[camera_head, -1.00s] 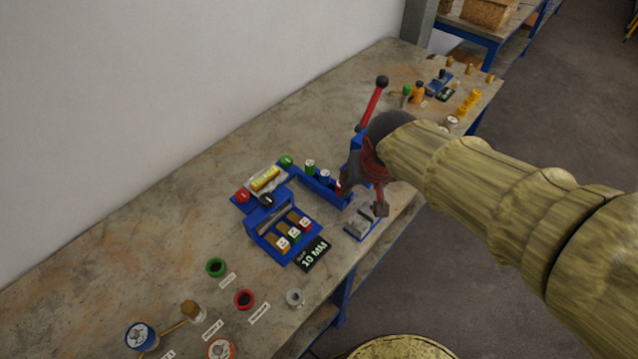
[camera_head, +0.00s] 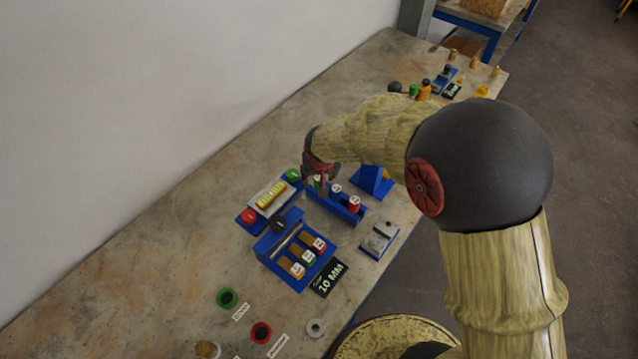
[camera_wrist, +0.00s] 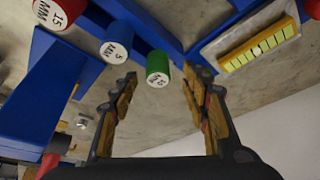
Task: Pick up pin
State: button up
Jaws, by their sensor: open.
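Three short pins with labelled ends stand in a blue rack (camera_head: 330,207) in the head view. In the wrist view they are the red pin (camera_wrist: 55,13), the blue pin (camera_wrist: 116,47) and the green pin (camera_wrist: 157,68). The red pin (camera_head: 354,204) and blue pin (camera_head: 336,190) also show in the head view; the green one is partly covered by my gripper there. My gripper (camera_wrist: 160,82) is open and empty. In the wrist view the green pin's end appears between its fingertips; whether they reach around it I cannot tell.
A blue block (camera_head: 297,252) with several coloured labelled pieces stands in front of the rack. A tray with a yellow strip (camera_head: 272,197) lies to the left. A blue stand (camera_head: 371,182) is close on the right. A black sign (camera_head: 328,278) reads 10 MM.

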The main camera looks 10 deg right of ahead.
aim_at(319, 178)
jog(key=x, duration=0.3)
jog(key=shift+d+f+b, duration=0.15)
jog(key=shift+b, duration=0.2)
jog(key=c, duration=0.3)
jog(key=c, duration=0.8)
grip_shut()
